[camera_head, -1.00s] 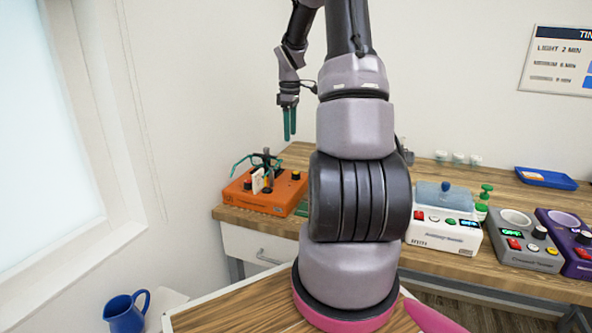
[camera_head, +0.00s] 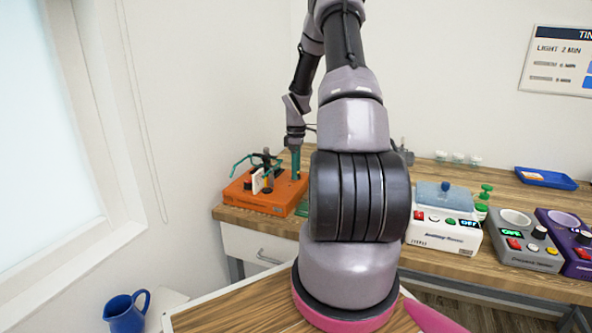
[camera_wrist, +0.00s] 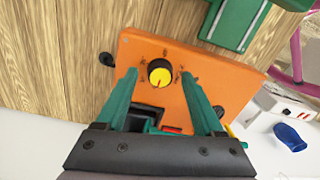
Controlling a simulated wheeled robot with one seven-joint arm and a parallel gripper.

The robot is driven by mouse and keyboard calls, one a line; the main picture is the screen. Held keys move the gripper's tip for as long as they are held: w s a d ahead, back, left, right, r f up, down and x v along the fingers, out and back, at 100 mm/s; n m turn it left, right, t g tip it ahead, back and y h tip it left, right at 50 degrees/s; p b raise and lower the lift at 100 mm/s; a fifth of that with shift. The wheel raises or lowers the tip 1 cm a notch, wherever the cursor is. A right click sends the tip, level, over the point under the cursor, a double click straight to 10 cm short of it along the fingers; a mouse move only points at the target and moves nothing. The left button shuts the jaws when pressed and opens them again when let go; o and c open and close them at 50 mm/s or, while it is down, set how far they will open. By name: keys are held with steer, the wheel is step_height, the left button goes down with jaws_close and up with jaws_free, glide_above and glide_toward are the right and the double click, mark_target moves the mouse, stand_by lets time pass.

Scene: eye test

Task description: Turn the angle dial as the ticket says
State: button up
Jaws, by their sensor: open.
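The orange device (camera_head: 262,202) stands at the left end of the wooden bench. Its dial (camera_wrist: 160,73), a black knob with a yellow top and a thin pointer line, shows in the wrist view with small dark marks around it, too small to read. My gripper (camera_wrist: 159,78) is open, with one green finger on each side of the dial; I cannot tell whether they touch it. In the head view my gripper (camera_head: 296,165) is low over the device's right part and hides the dial. A white card (camera_head: 258,182) stands at the device; its writing is not legible.
A teal-framed holder (camera_head: 247,160) rises from the device's left part. A green object (camera_wrist: 236,20) lies close by. A white machine (camera_head: 443,235) and a grey one (camera_head: 527,248) stand farther right. A blue jug (camera_head: 126,312) is at lower left.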

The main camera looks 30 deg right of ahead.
steer(key=shift+f, duration=0.2)
jaws_close()
